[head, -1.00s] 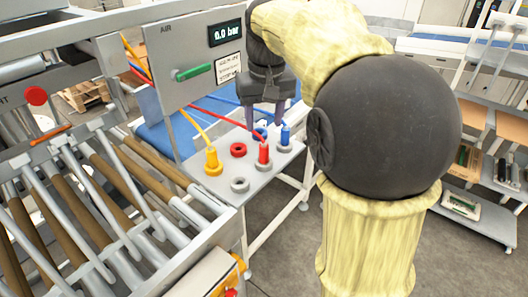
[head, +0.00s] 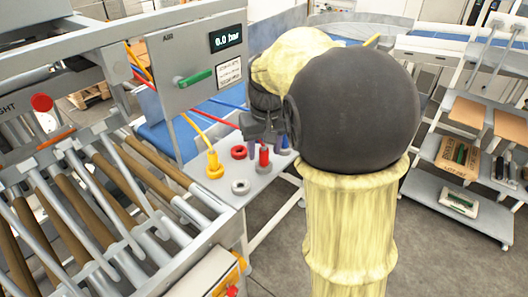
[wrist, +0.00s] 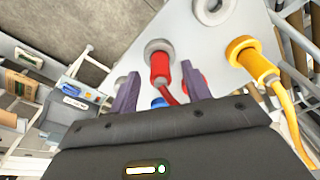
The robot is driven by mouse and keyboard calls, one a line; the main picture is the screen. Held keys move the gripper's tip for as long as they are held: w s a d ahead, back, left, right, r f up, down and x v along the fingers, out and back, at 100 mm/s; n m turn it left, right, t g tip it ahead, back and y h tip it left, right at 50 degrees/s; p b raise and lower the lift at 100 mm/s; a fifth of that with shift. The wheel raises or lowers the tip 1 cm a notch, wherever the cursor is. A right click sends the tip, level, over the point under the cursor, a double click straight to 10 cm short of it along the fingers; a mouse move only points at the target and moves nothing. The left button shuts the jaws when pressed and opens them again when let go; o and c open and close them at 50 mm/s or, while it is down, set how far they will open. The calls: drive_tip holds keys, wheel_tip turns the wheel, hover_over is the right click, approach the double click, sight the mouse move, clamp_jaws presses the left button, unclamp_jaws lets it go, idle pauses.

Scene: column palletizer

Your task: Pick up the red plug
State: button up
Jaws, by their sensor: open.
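The red plug (head: 264,156) stands upright in a grey collar on the light grey plate (head: 222,194), with a red hose attached. In the wrist view the red plug (wrist: 160,70) shows just ahead of my fingertips, between their lines. My gripper (head: 268,143) is low over the plate, just behind the red plug in the head view. In the wrist view my gripper (wrist: 157,84) has its two purple fingers apart with nothing clamped between them. Whether a finger touches the plug or hose cannot be told.
A yellow plug (head: 214,165) stands left of the red one. An empty red ring (head: 239,152) and an empty grey ring (head: 240,187) are close by. A blue plug (head: 285,145) is partly hidden by my gripper. The AIR panel (head: 185,50) reads 0.0 bar.

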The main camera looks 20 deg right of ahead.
drive_tip(key=shift+w+f, duration=0.1)
drive_tip(key=shift+f, duration=0.6)
drive_tip(key=c, duration=1)
